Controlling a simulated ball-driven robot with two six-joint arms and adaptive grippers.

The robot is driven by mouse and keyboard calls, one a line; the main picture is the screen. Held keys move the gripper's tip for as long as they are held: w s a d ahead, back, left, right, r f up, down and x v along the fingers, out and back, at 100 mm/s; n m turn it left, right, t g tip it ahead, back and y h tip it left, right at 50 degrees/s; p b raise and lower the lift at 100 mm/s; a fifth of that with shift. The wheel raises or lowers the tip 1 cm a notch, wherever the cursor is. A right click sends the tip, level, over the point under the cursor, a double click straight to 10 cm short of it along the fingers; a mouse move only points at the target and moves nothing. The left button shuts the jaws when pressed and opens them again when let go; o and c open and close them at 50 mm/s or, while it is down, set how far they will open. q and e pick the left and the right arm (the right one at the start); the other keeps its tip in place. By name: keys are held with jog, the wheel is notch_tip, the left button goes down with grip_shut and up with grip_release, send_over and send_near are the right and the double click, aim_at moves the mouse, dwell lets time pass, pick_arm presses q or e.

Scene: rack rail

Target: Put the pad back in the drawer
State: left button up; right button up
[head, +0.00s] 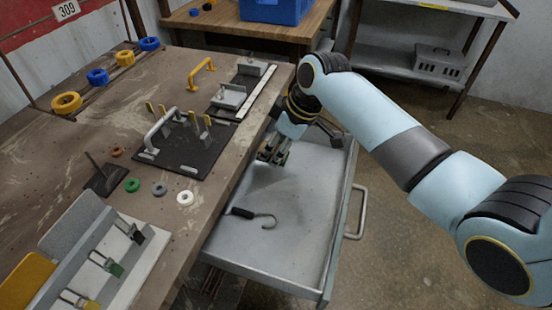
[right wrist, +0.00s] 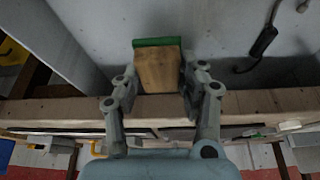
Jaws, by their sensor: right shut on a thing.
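The drawer (head: 290,245) is a grey metal tray pulled open from the right side of the wooden workbench. My right gripper (head: 268,160) is over the far part of the drawer, close to the bench edge. In the right wrist view my right gripper (right wrist: 155,85) is shut on the pad (right wrist: 158,70), a wooden block with a green face at its far end. The grey drawer floor shows behind the pad; I cannot tell whether they touch. The pad is hard to make out in the head view. My left gripper is not in view.
A hook with a black handle (head: 243,212) lies in the drawer. The near part of the drawer is clear. The workbench (head: 70,145) carries a black plate with a white handle (head: 160,130), small colored rings and a slotted rack (head: 85,255). A blue crate (head: 275,10) stands behind.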

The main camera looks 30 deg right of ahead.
jog(key=shift+f, duration=1.95)
jog(key=o, duration=1.1)
jog(key=shift+f, duration=0.15)
jog(key=shift+r, duration=0.25)
jog(key=p+v, duration=0.1)
jog(key=v, duration=1.1)
jog(key=shift+f, duration=0.1)
